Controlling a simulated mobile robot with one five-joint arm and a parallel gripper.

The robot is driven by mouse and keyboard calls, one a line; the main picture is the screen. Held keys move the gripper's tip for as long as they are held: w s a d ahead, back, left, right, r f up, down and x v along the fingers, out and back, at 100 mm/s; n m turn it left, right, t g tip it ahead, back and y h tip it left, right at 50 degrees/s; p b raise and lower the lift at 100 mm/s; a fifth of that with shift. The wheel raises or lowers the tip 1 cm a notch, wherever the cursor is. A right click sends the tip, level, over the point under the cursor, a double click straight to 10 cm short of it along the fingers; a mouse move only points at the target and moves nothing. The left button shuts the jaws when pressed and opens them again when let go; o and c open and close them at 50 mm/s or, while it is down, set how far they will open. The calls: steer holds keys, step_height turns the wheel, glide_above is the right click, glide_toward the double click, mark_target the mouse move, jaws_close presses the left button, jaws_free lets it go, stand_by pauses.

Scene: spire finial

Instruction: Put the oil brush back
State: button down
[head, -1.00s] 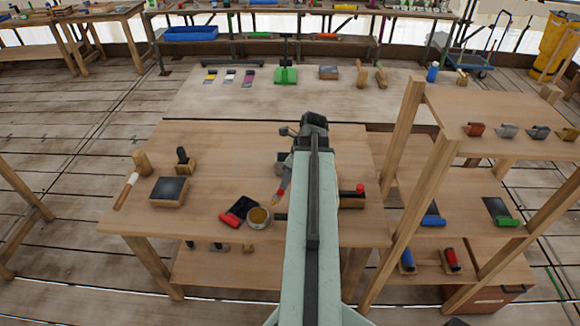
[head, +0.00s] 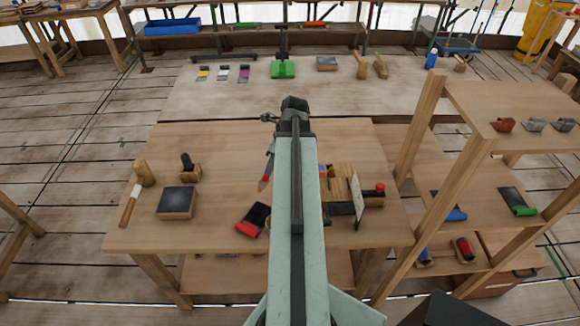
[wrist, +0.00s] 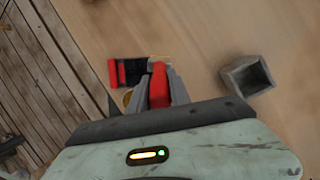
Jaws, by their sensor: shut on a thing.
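My gripper (head: 269,168) is shut on the oil brush (head: 264,182), which has a red part and a yellowish tip. It holds the brush tilted over the middle of the wooden table (head: 225,155). In the wrist view the red part of the brush (wrist: 158,86) shows between the grey fingers. A grey open-topped box (wrist: 248,76) stands apart, to the right of the fingers in that view, and looks empty. The arm hides the can and the grey box in the head view.
A red-and-black tool (head: 252,220) lies near the table's front. A dark-topped block (head: 176,202), a wooden-handled tool (head: 129,206) and a black-knobbed block (head: 189,168) are at left. A slotted wooden block (head: 337,182) and upright panel (head: 356,198) stand right. Shelves (head: 515,110) rise at right.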

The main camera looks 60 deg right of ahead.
steer(key=shift+w+d+r, duration=0.1)
steer(key=shift+w+d, duration=0.1)
steer(key=shift+w, duration=0.1)
steer(key=d+r+n+g+h+p, duration=0.15)
steer(key=d+r+n+p, duration=0.25)
steer(key=d, duration=0.4)
steer(key=d+r+n+g+h+p, duration=0.1)
steer(key=d+r+n+g+p, duration=0.15)
steer(key=d+p, duration=0.35)
step_height(320, 180, down, 10)
steer(key=d+n+b, duration=0.1)
steer(key=d+b, duration=0.1)
steer(key=b, duration=0.9)
steer(key=shift+t+b, duration=0.4)
steer(key=c, duration=1.2)
jaws_free()
steer(key=shift+r+n, duration=0.15)
steer(key=shift+n, duration=0.1)
step_height(320, 180, up, 12)
steer(key=p, duration=1.2)
steer(key=shift+a+r+p, duration=0.1)
steer(key=shift+r+p, duration=0.1)
steer(key=shift+p, duration=0.1)
